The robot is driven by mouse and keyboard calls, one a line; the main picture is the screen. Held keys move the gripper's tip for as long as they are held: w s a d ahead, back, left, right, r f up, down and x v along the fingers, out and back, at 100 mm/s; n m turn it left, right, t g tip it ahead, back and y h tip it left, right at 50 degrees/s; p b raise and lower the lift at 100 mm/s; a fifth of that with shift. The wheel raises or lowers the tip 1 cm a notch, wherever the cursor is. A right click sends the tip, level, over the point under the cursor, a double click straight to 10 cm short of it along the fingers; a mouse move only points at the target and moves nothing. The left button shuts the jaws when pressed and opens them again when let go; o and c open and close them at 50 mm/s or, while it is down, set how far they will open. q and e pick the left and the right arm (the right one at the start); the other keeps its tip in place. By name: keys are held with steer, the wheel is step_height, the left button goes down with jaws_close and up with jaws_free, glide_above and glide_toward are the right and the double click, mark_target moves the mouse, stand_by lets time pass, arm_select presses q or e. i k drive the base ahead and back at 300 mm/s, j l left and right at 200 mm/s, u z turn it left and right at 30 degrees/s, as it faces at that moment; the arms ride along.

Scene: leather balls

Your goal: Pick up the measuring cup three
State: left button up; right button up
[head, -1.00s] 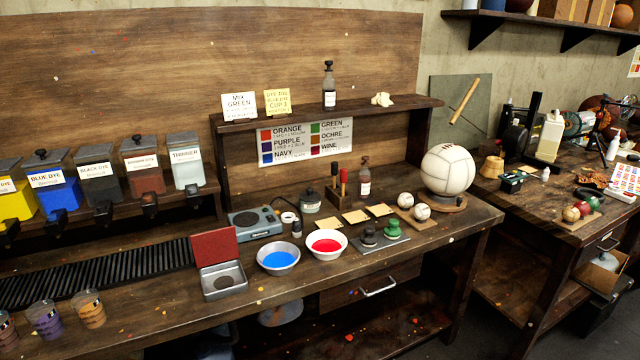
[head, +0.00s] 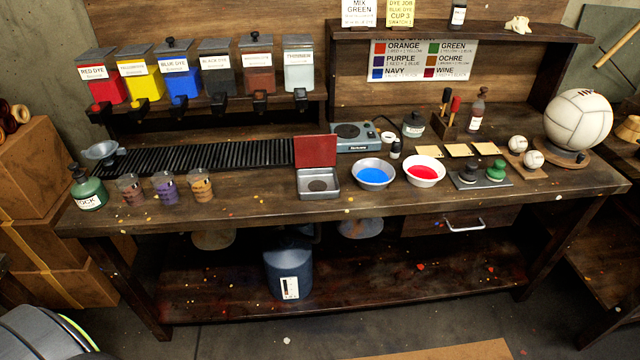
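Three small clear measuring cups stand in a row on the left front of the bench. The left cup (head: 132,190) is reddish brown, the middle cup (head: 166,188) is purple, and the right cup (head: 200,187) is orange. Each has dark marks on its side, too small to read, so I cannot tell by number which is cup three. The cups stand upright and apart. Neither of my grippers shows in the head view.
A green bottle (head: 87,188) stands left of the cups. A black ribbed rack (head: 210,155) and dye dispensers (head: 182,82) are behind them. An open metal tin (head: 318,182) and bowls of blue (head: 373,174) and red (head: 425,172) are to the right.

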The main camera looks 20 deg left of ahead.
mark_target(201, 187)
steer(key=u, duration=1.6)
